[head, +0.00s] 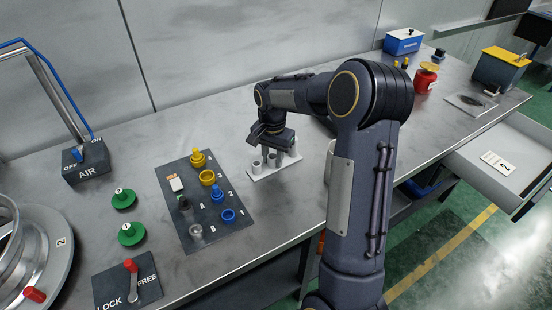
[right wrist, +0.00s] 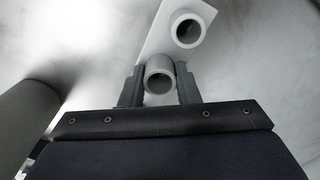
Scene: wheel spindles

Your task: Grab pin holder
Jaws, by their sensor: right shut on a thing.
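The pin holder (head: 262,173) is a white plate with several upright grey-white tubes, standing on the metal bench near the middle of the head view. My right gripper (head: 272,150) is above it, pointing down. In the right wrist view, the fingers of my right gripper (right wrist: 160,88) are on both sides of one tube of the pin holder (right wrist: 186,30), shut on it. A second open tube stands further up on the plate. Part of the holder is hidden behind my gripper and arm. My left gripper is not in view.
A dark board (head: 206,205) with yellow and blue pins and rings lies left of the holder. Two green knobbed discs (head: 130,233), a LOCK/FREE lever (head: 131,284) and an AIR switch box (head: 86,164) are further left.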

